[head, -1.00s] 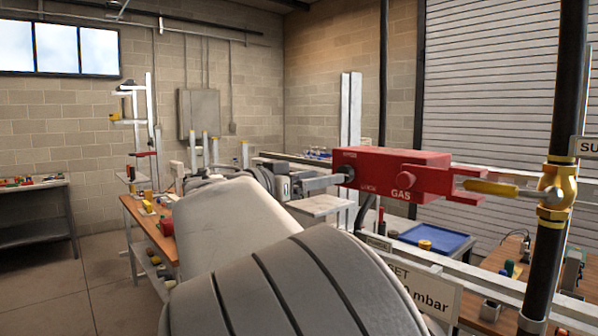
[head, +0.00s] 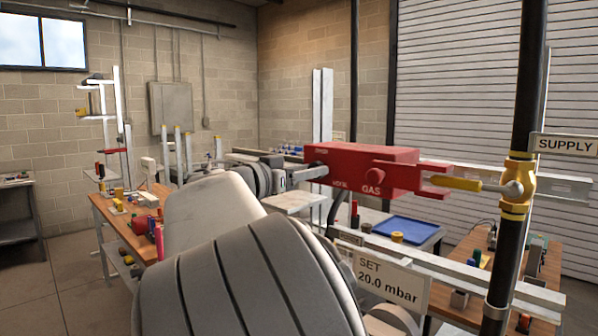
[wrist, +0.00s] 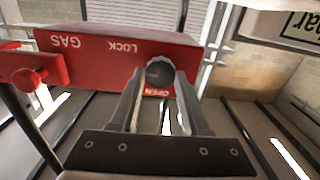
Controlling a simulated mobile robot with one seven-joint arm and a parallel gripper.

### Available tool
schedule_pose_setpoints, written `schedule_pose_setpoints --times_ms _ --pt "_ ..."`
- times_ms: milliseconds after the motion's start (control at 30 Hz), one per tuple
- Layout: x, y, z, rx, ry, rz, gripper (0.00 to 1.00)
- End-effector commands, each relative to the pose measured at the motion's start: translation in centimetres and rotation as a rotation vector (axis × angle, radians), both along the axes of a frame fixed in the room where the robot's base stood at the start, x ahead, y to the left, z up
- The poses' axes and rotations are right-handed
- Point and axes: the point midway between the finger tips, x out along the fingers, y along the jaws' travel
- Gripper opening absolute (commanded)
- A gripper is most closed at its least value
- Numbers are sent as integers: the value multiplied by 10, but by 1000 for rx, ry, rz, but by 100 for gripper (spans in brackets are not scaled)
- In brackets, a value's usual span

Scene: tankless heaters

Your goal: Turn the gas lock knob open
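The gas lock is a red box with white lettering. In the wrist view the box (wrist: 105,42) appears upside down, with the words GAS, LOCK and OPEN on its face. Its dark round knob (wrist: 160,72) sits at the lower right of the box, beside the OPEN label. My gripper (wrist: 161,80) has one finger on each side of the knob, very near it. Whether the fingers press on it is unclear. In the head view the red box (head: 365,172) is right of centre, and my gripper (head: 308,173) meets its left end, covering most of the knob.
A yellow-handled valve (head: 455,183) on a black vertical pipe (head: 528,90) stands right of the box. A SUPPLY sign (head: 566,144) and a 20.0 mbar sign (head: 385,280) are close by. A wooden workbench (head: 120,220) is at the left.

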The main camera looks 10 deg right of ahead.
Motion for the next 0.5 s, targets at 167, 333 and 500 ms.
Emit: schedule_pose_setpoints --times_ms 167,333,500 --pt "0 0 0 0 0 -1 0" --pt "0 0 0 -3 5 -1 0" --pt "0 -1 -1 -26 37 -2 0"
